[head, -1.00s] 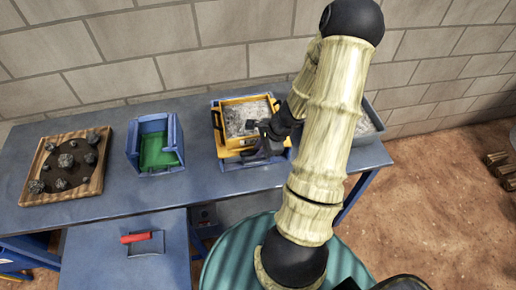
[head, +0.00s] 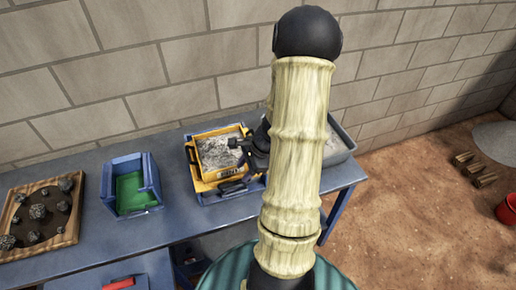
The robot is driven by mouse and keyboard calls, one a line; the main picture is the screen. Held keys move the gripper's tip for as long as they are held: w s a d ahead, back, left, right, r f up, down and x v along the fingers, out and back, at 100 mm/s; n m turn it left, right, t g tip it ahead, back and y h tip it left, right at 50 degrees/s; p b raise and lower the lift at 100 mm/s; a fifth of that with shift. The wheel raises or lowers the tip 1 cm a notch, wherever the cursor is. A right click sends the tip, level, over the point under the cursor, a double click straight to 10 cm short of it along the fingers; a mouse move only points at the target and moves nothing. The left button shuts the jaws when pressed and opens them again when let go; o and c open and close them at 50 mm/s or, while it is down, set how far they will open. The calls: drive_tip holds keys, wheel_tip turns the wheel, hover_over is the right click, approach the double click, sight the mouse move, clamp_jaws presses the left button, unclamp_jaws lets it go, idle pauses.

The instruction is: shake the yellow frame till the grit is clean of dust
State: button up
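The yellow frame (head: 199,178) sits on the blue bench, slightly askew over a blue tray (head: 210,199) that shows at its edges. Pale grey grit (head: 215,153) covers its inside; how dusty it is cannot be told. A dark handle shows on its left side and another at its front. My black gripper (head: 243,153) is at the frame's right side, over its right edge. Whether its fingers touch or grip the frame is not clear, as they are small and dark against the arm. My arm hides part of the bench to the right.
Left of the frame stands a blue box (head: 152,173) with a green floor. A wooden tray of dark rocks (head: 72,235) is at far left. A grey bin (head: 341,150) stands right of my arm. A brick wall is behind. A red bucket (head: 507,210) stands on the floor at right.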

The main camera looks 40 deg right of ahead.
drive_tip(key=v, duration=1)
drive_tip(key=shift+r+p, duration=0.25)
drive_tip(key=shift+p, duration=0.05)
drive_tip(key=shift+s, duration=0.1)
drive_tip(key=s+a+r+n+g+h, duration=0.1)
drive_tip(key=a+r+n+h, duration=0.2)
drive_tip(key=a+n, duration=1.7)
drive_tip(key=shift+s+a+r+n, duration=0.2)
drive_tip(key=shift+a+n, duration=0.2)
drive_tip(key=shift+n, duration=0.4)
